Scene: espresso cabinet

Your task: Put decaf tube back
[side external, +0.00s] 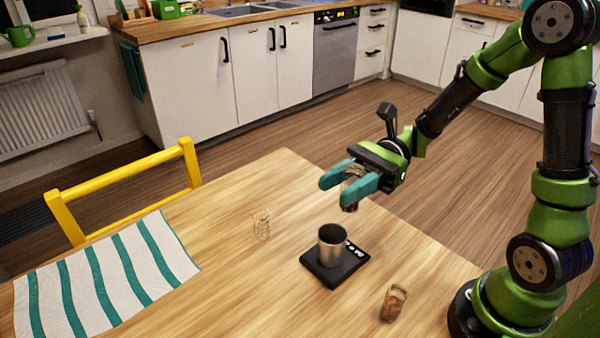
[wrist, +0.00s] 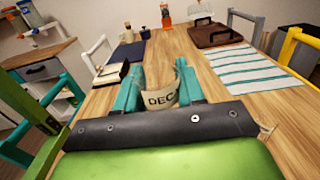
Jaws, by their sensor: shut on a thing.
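My gripper (side external: 350,180) has teal fingers and is shut on the decaf tube (side external: 351,194), a clear tube with brown contents. I hold it above the table, behind the scale and to its right. In the wrist view the tube's cream label reading "DEC" (wrist: 161,98) shows between the fingers (wrist: 160,88); the rest of the word is hidden. A second tube (side external: 393,303) with brown contents stands on the table at the front right. A clear, empty-looking glass tube (side external: 261,224) stands to the left of the scale.
A metal cup (side external: 331,246) stands on a black scale (side external: 333,272) on the wooden table. A striped cloth (side external: 106,272) lies at the left. A brown bag (wrist: 215,35) and a dark blue item (wrist: 129,52) lie farther along the table. A yellow chair (side external: 125,177) stands at its edge.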

